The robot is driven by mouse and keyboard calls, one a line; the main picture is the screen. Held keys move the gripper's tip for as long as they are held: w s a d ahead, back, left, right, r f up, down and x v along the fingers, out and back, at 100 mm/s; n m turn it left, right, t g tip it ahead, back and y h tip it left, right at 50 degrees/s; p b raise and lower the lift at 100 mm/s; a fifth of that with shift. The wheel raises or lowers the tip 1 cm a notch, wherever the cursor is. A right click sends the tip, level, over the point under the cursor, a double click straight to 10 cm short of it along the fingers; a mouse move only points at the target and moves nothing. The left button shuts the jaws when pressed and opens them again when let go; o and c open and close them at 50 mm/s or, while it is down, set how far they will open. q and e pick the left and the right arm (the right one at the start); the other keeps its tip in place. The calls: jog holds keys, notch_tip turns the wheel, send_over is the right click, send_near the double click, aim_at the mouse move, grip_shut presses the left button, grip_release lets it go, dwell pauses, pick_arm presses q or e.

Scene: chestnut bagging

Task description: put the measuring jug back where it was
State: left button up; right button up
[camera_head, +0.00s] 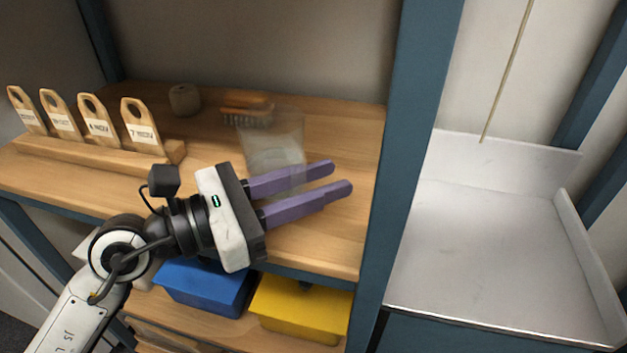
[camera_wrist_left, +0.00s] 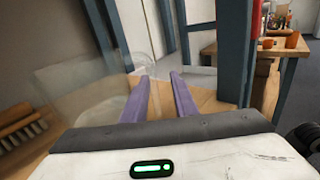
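The clear measuring jug (camera_head: 273,138) stands on the wooden shelf, apparently upright and empty. My left gripper (camera_head: 342,178) is in front of it, with its purple fingers pointing right, apart, and nothing seen held between them. The upper finger covers part of the jug's lower edge in the head view. In the left wrist view the jug (camera_wrist_left: 80,88) is a faint see-through shape to the left of the fingers (camera_wrist_left: 160,77). I cannot tell whether a finger touches it. My right gripper is in neither view.
A wooden brush (camera_head: 246,108) lies behind the jug, near a round brown object (camera_head: 184,99). Several labelled wooden tags (camera_head: 142,126) stand in a rack at left. A blue post (camera_head: 412,130) bounds the shelf. Blue (camera_head: 205,288) and yellow (camera_head: 300,308) bins sit below; a white tray (camera_head: 490,240) is right.

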pick_arm(q)
jog(key=shift+r, duration=0.2)
jog(key=shift+s+a+f, duration=0.1)
jog(key=shift+a, duration=0.2)
jog(key=b+v, duration=0.2)
jog(key=v, duration=0.8)
jog(key=shift+s+a+f+b, duration=0.1)
jog(key=shift+a+b, duration=0.2)
jog(key=shift+s+a, duration=0.2)
jog(key=shift+a, duration=0.1)
